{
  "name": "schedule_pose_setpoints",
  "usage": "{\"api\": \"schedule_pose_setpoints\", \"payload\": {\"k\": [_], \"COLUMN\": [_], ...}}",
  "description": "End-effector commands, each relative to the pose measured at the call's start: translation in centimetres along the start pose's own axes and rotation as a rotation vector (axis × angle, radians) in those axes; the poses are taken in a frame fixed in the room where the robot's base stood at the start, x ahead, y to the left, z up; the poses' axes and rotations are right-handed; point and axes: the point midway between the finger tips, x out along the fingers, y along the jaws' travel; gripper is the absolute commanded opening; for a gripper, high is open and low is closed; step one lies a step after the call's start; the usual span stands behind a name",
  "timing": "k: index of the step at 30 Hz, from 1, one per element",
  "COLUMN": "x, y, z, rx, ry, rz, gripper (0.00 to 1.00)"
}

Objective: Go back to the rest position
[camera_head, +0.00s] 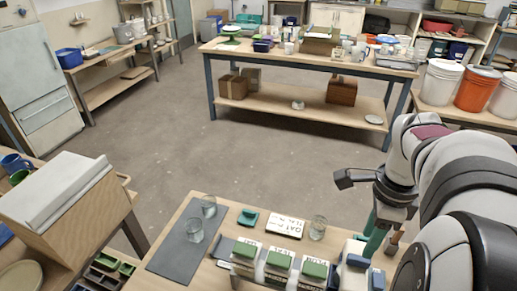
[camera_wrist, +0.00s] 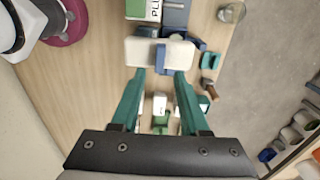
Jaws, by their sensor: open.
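My gripper (camera_head: 374,236) hangs over the right part of the near table, seen from the side with its teal fingers pointing down. In the wrist view my gripper (camera_wrist: 161,78) has its two teal fingers apart, with a clear gap between them. A white block with a blue piece (camera_wrist: 160,54) lies just beyond the fingertips; I cannot tell whether they touch it. It also shows in the head view close to the fingers (camera_head: 354,251). A smaller white and green object (camera_wrist: 160,112) shows between the fingers, lower down.
Labelled containers with green tops (camera_head: 281,260) stand in a row along the near table. A lettered card (camera_head: 285,227), a teal object (camera_head: 248,217) and a glass (camera_head: 318,228) lie behind them. More glasses (camera_head: 195,231) stand on a grey mat (camera_head: 166,258). Open floor (camera_head: 250,155) lies beyond.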

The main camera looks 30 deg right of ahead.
Motion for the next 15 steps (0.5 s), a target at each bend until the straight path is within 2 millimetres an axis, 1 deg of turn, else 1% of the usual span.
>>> {"api": "schedule_pose_setpoints", "payload": {"k": [5, 7, 8, 10, 11, 12, 14, 15], "x": [0.0, 0.0, -0.1, -0.1, -0.1, 0.1, 0.6, 1.1], "y": [0.0, 0.4, 0.8, 3.3, 4.9, 7.5, 11.6, 14.4], "z": [0.0, 1.0, 2.2, 6.5, 8.5, 11.1, 13.9, 15.1], "rx": [-0.001, -0.054, -0.118, -0.379, -0.529, -0.741, -1.057, -1.257], "ry": [0.000, -0.004, -0.009, -0.032, -0.044, -0.063, -0.093, -0.113], "rz": [0.000, -0.001, -0.001, -0.002, -0.003, -0.004, -0.004, -0.004], "gripper": [0.45, 0.45, 0.45, 0.45, 0.45, 0.45, 0.45, 0.45]}}
